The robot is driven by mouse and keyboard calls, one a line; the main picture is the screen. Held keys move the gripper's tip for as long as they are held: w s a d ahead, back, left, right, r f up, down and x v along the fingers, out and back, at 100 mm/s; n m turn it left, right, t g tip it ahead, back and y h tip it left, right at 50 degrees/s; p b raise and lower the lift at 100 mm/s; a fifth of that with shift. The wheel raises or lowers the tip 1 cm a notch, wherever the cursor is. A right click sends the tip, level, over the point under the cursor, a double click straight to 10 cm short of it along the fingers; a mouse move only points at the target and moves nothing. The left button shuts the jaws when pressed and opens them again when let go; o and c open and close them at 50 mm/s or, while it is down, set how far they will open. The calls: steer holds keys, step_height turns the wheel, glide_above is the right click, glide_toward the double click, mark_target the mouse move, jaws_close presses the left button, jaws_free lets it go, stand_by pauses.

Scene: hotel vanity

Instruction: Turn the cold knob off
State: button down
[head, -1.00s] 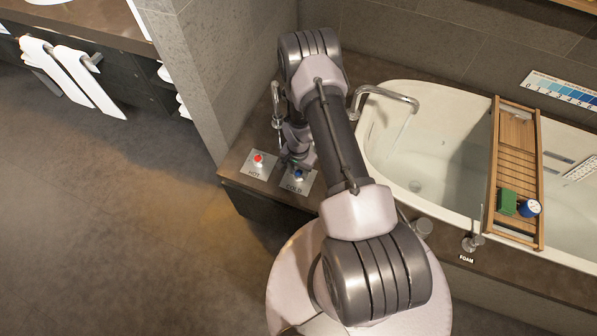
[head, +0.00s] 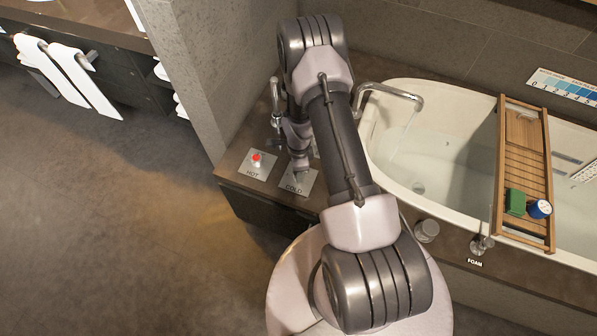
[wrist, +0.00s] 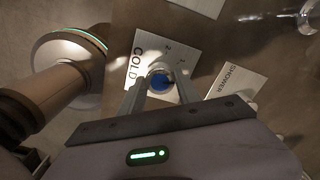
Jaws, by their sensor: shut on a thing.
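The cold knob (wrist: 160,82) is blue-topped with a metal ring and stands on a pale plate marked COLD (wrist: 148,50). In the wrist view my gripper (wrist: 158,88) has a finger on each side of the knob and is shut on it. In the head view the COLD plate (head: 304,187) is at the front left corner of the tub deck. There my gripper (head: 299,174) is over the plate and hides the blue knob. The spout (head: 390,92) reaches over the tub.
The red-topped hot knob (head: 256,158) stands just left of the cold one. A SHOWER plate (wrist: 237,80) is close on the other side. The bathtub (head: 430,185) bears a wooden tray (head: 523,160) with a green block and a blue-and-white round item.

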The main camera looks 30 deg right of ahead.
steer(key=shift+m+b, duration=0.7)
steer(key=shift+m, duration=1.1)
steer(key=c, duration=0.9)
jaws_free()
steer(key=shift+o, duration=0.2)
step_height(320, 180, up, 18)
steer(key=p, duration=0.6)
steer(key=shift+f, duration=0.25)
